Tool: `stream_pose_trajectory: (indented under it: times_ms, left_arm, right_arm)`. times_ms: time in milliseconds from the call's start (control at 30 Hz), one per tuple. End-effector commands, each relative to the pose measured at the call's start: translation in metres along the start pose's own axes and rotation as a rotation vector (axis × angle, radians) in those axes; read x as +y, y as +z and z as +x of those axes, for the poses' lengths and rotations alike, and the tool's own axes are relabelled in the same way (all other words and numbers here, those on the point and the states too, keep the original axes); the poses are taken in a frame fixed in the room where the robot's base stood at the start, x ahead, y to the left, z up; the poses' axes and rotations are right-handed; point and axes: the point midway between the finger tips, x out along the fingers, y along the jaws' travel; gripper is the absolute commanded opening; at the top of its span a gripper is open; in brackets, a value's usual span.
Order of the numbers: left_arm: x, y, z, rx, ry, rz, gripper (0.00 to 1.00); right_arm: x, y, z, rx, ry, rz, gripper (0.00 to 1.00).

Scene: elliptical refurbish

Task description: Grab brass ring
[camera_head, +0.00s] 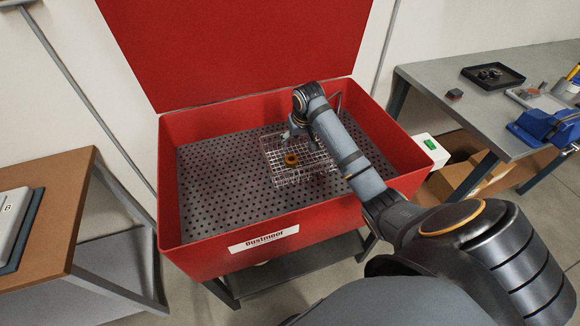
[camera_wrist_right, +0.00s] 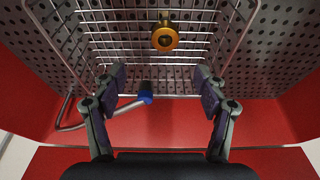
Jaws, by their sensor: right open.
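The brass ring (camera_head: 291,160) sits in the wire basket (camera_head: 274,178) inside the red parts washer (camera_head: 173,216). In the right wrist view the brass ring (camera_wrist_right: 165,38) is at the top middle, beyond the fingertips, and the wire basket (camera_wrist_right: 110,50) spreads around it. My right gripper (camera_head: 289,131) is over the basket, above and behind the ring in the head view. In the wrist view my right gripper (camera_wrist_right: 161,82) is open, with nothing between its fingers. My left gripper is not in view.
The washer has a perforated floor (camera_head: 215,190) and a raised red lid (camera_head: 235,45). A blue-tipped spout (camera_wrist_right: 145,92) shows close to the left finger in the wrist view. A grey workbench (camera_head: 440,85) with a blue vise (camera_head: 545,128) stands right; a brown table (camera_head: 60,195) stands left.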

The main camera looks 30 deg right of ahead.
Motion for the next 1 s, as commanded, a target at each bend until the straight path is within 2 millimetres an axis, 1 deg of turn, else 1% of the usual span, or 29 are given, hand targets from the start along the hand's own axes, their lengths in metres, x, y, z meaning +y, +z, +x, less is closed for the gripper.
stream_pose_trajectory:
  times_ms: [33,67,233,267,367,500,600,700,767,933,1000]
  left_arm:
    - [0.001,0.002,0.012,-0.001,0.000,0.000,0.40]
    - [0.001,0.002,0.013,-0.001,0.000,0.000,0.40]
    - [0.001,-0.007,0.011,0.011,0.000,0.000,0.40]
    - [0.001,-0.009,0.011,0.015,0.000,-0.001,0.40]
    - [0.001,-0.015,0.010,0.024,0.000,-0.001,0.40]
    - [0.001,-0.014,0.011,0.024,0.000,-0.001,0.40]
    - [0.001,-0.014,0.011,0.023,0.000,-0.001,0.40]
    - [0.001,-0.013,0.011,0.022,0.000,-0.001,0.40]
    - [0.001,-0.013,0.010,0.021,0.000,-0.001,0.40]
    - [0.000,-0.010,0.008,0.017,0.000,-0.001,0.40]
    - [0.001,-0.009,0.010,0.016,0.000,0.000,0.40]
  right_arm:
    - [0.000,0.003,0.011,0.001,0.000,0.000,0.72]
    - [0.000,0.003,0.012,0.001,0.000,0.000,0.72]
    - [0.000,0.003,0.012,0.000,-0.001,0.000,0.72]
    - [0.000,0.003,0.015,-0.001,-0.001,0.001,0.72]
    - [-0.001,0.004,0.033,-0.003,-0.002,0.003,0.72]
    - [-0.001,0.003,0.055,-0.001,-0.002,0.002,0.72]
    - [-0.001,0.003,0.062,0.000,-0.001,0.001,0.72]
    - [-0.001,0.003,0.063,0.001,0.000,0.000,0.72]
    - [-0.003,0.004,0.068,-0.001,-0.001,0.001,0.72]
    - [-0.010,0.006,0.096,-0.002,-0.002,0.001,0.72]
    - [-0.009,0.006,0.107,-0.002,-0.001,0.001,0.72]
